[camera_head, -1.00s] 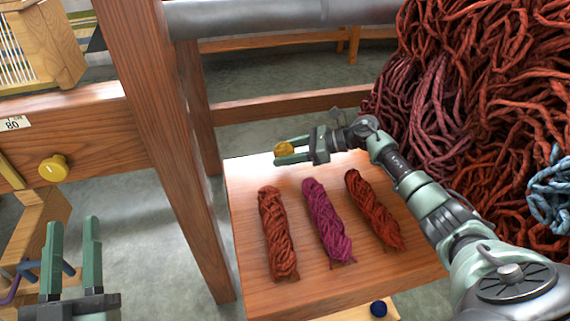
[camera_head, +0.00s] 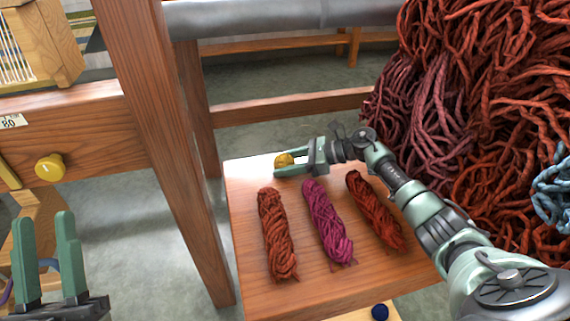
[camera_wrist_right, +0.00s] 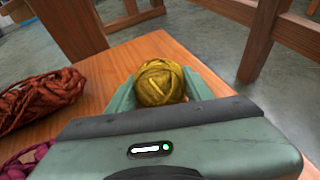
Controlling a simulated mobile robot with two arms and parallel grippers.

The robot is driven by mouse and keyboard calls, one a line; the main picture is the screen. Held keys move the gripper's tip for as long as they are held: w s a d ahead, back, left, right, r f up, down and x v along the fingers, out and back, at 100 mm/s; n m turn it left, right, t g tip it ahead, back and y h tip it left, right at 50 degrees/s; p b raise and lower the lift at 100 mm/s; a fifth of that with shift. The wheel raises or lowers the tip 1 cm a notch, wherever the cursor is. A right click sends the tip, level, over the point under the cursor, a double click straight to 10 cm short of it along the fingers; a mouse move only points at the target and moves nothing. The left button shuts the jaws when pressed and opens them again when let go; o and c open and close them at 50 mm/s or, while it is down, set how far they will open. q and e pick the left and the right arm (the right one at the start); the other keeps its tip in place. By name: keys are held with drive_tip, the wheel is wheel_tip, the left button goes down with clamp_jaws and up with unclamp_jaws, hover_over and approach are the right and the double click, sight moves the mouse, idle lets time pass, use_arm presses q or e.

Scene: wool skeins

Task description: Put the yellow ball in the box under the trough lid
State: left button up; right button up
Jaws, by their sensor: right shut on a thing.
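A yellow ball of yarn (camera_head: 284,160) is between the fingers of my right gripper (camera_head: 292,166), over the far left part of a wooden bench top (camera_head: 310,290). The right wrist view shows the ball (camera_wrist_right: 160,83) held between both fingertips. My right gripper is shut on it. My left gripper (camera_head: 46,255) is at the lower left, its two fingers apart with nothing between them. I cannot make out a box or a trough lid for certain.
A rust skein (camera_head: 276,234), a magenta skein (camera_head: 328,222) and a red skein (camera_head: 376,210) lie on the bench top. A wooden post (camera_head: 165,130) stands left of it. A yellow knob (camera_head: 49,167) sits on a beam. Large yarn bundles (camera_head: 490,110) hang at the right.

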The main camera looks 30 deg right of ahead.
drive_tip(key=o, duration=1.3)
drive_tip(key=shift+o, duration=0.2)
drive_tip(key=shift+r, duration=0.1)
